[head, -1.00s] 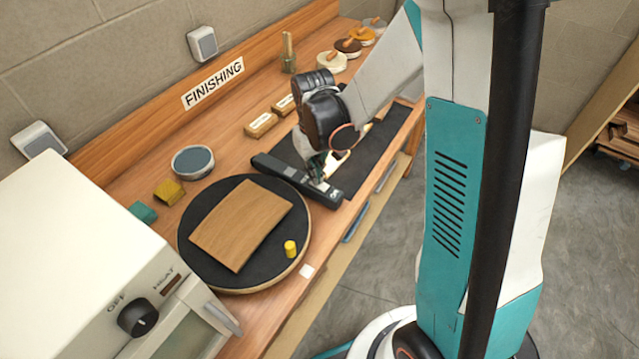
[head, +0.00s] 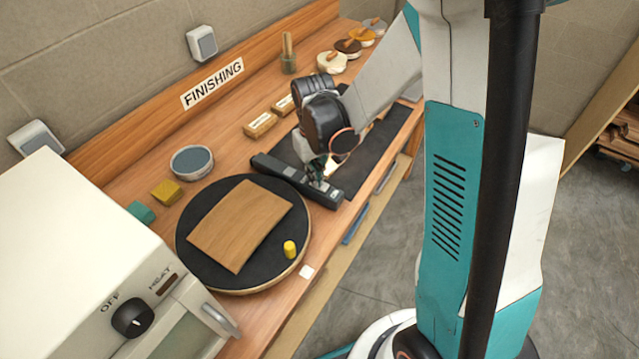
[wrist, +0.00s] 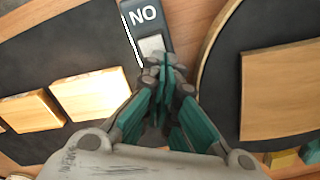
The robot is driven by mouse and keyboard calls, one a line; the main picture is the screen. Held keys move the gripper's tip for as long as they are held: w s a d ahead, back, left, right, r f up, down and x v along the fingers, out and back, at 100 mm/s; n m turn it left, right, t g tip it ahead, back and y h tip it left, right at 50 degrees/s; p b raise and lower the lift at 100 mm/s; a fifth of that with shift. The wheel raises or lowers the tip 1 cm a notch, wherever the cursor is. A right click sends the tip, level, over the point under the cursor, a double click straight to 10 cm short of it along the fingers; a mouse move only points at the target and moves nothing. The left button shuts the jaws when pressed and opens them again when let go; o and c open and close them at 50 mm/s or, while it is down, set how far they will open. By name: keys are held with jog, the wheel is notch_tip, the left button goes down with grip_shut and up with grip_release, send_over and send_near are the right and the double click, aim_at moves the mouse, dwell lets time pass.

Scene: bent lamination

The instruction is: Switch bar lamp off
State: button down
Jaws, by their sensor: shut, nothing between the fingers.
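The bar lamp (head: 270,164) is a long dark bar lying on the bench between the round turntable and a black mat. In the wrist view, its end (wrist: 143,14) carries letters that read "NO" from this side, with a pale grey switch (wrist: 152,46) beside them. A thin bright white line along its left edge looks lit. My gripper (wrist: 166,65) is shut and empty, its fingertips right at the switch and partly covering it. I cannot tell whether they touch it. In the head view my gripper (head: 318,178) points down over the bar's near part.
A turntable (head: 205,230) with a curved wood panel (head: 240,222) and a yellow peg (head: 290,249) stands close by. Pale wood pieces (wrist: 90,93) lie on the black mat (head: 385,135). A white oven (head: 70,250) stands at the left front.

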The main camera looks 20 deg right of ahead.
jog(key=shift+r, duration=0.1)
jog(key=shift+r+p, duration=2.3)
jog(key=shift+r, duration=1.1)
jog(key=shift+r, duration=0.1)
jog(key=s+r+t+b, duration=0.3)
jog(key=s+r+b, duration=0.1)
jog(key=s, duration=0.3)
jog(key=s+r+m+t+b, duration=0.1)
jog(key=s+r+t+b, duration=0.2)
jog(key=s, duration=0.5)
jog(key=shift+r+t+b, duration=0.35)
jog(key=shift+t+b, duration=0.25)
jog(key=shift+b, duration=0.65)
